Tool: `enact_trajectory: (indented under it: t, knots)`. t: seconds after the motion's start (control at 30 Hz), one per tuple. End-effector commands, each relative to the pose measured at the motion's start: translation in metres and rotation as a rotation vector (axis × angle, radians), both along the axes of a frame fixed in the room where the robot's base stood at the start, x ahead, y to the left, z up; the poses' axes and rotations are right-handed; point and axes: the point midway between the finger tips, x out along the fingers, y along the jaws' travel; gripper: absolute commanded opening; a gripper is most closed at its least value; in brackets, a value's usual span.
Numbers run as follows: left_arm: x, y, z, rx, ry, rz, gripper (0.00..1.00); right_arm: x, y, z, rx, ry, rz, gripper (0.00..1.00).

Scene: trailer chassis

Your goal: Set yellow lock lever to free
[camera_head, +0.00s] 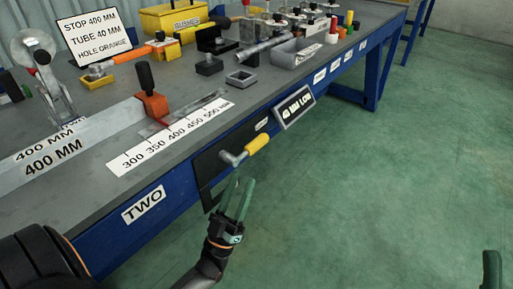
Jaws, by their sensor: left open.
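The yellow lock lever (258,144) is on the front side of the workbench, on a dark panel. Its yellow grip points right and slightly up from a grey pivot (233,157). My left gripper (243,183) is below the lever, with its green fingers pointing up. It is open, with nothing between the fingers, and looks apart from the lever. A green finger-like part (491,271), probably of my right gripper, shows at the lower right edge; the rest is cut off.
The blue-framed bench (150,180) carries a scale strip (170,132), an orange stop with a black knob (152,103) and a metal bar marked 400 MM (60,160). A "40 MM LOW" sign (295,106) sticks out right of the lever. Green floor (400,190) is clear.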

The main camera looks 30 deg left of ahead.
Motion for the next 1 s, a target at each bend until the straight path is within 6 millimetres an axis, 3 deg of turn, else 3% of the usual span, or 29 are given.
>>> enact_trajectory:
  t: [0.3,0.5,0.93,1.0]
  knots:
    - [0.047,0.003,0.046,0.002,-0.003,0.0,0.46,0.001,0.0,-0.003,0.002,0.006,0.002,0.5]
    - [0.068,0.005,0.066,0.001,0.001,0.0,0.46,0.001,0.0,-0.006,0.004,0.008,0.005,0.5]
    - [0.076,0.006,0.074,0.002,0.003,0.0,0.46,0.001,0.0,-0.006,0.005,0.011,0.006,0.5]
    - [0.076,0.005,0.074,0.002,0.003,0.0,0.4,0.001,0.0,-0.006,0.005,0.011,0.006,0.5]
